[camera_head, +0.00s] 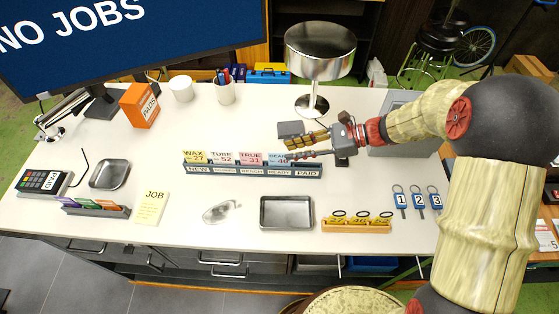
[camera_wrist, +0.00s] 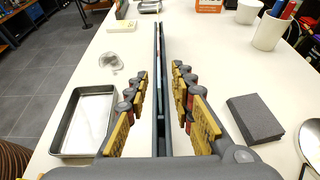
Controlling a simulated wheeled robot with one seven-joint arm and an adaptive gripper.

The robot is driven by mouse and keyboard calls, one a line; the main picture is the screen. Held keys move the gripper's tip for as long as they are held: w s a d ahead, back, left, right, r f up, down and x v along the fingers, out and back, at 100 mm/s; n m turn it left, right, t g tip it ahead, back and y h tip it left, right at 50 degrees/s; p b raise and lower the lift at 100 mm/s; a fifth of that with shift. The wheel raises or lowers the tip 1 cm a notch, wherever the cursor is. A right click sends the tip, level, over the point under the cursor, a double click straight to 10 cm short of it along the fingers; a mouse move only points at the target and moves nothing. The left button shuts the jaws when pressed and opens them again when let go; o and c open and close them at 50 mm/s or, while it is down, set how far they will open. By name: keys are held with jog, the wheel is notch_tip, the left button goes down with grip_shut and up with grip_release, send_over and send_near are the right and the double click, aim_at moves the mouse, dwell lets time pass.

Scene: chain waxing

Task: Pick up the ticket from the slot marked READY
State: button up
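The long grey ticket rack (camera_head: 230,172) stands mid-table with several upright tickets. Its labels include NEW at left, READY near the right and PAID at the right end. A light-blue ticket (camera_head: 277,160) marked 40 stands above READY, its top right partly covered by my finger. My gripper (camera_head: 300,147) is open and empty above the rack's right part, fingers pointing left. In the wrist view, my gripper (camera_wrist: 160,73) has its fingers apart on either side of the narrow, edge-on rack (camera_wrist: 158,40). The ticket's face cannot be seen there.
A dark grey block (camera_head: 290,128) lies close behind my gripper. In front are a metal tray (camera_head: 287,227), a clear object (camera_head: 222,211) and a yellow ring holder (camera_head: 356,226).

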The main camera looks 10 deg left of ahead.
aim_at(279, 154)
jog(key=x, duration=0.5)
jog(key=shift+d, duration=0.1)
jog(key=shift+c, duration=0.2)
grip_shut()
